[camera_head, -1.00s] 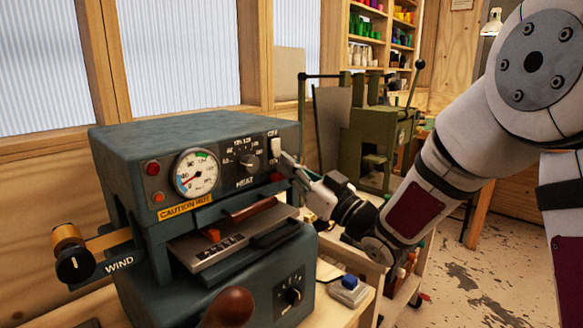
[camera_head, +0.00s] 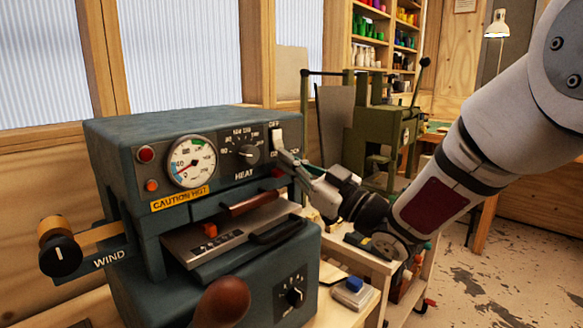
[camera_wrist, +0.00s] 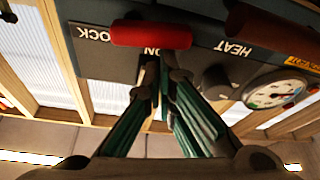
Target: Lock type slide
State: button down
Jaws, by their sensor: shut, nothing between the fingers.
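The type slide (camera_head: 205,243) is a metal plate with small dark type and an orange block, in the slot of the blue-grey press. Its black handle (camera_head: 278,230) faces front. A red lock knob (camera_wrist: 150,33) is beside the word LOCK in the wrist view; in the head view a small red part (camera_head: 277,172) shows under the panel's right end. My gripper (camera_head: 284,160) is shut and empty, its tips at the right end of the panel, just below the white switch (camera_head: 277,137). In the wrist view its fingertips (camera_wrist: 163,68) are close to the knob; contact is unclear.
The press front carries a gauge (camera_head: 191,162), a heat dial (camera_head: 248,155) and a caution label (camera_head: 180,199). A brown knob (camera_head: 222,300) stands out in front, and a winding knob (camera_head: 61,255) at left. A small blue-buttoned box (camera_head: 352,291) lies at right.

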jog(key=n+g+b, duration=0.1)
jog(key=n+b, duration=0.1)
jog(key=f+n+g+b, duration=0.1)
jog(key=n+b, duration=0.1)
jog(key=n, duration=0.1)
jog(key=f+n+g+b, duration=0.1)
jog(key=n+b, duration=0.1)
jog(key=b, duration=0.1)
jog(key=shift+s+a+y, duration=0.2)
jog(key=shift+y, duration=0.1)
jog(key=shift+r, duration=0.15)
jog(key=shift+s, duration=0.1)
